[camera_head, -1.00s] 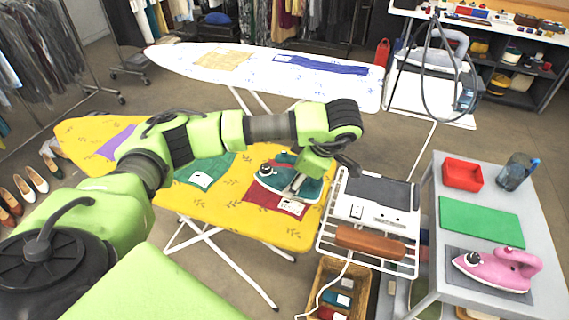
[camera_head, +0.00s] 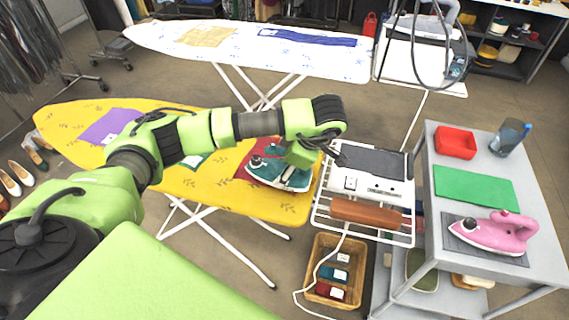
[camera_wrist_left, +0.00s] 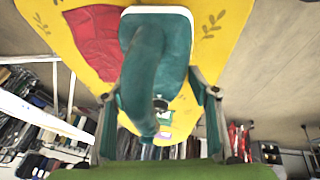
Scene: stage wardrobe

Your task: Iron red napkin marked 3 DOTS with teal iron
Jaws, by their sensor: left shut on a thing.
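The teal iron (camera_head: 272,176) stands soleplate down on the yellow ironing board (camera_head: 225,196), near its right end. My left gripper (camera_head: 303,154) is shut on its handle; in the left wrist view the fingers (camera_wrist_left: 153,90) sit either side of the teal handle (camera_wrist_left: 150,60). The red napkin (camera_head: 246,158) lies flat on the board, partly under the iron, with its upper left part showing. It also shows beside the iron in the left wrist view (camera_wrist_left: 95,38). Its marking is hidden, so I cannot read any dots. My right gripper is not in view.
A purple napkin (camera_head: 109,126) and a partly hidden green one lie on the yellow board. A white rack with an iron rest (camera_head: 372,185) adjoins its right end. A grey table (camera_head: 525,262) holds a pink iron (camera_head: 492,234). A basket (camera_head: 322,246) stands below.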

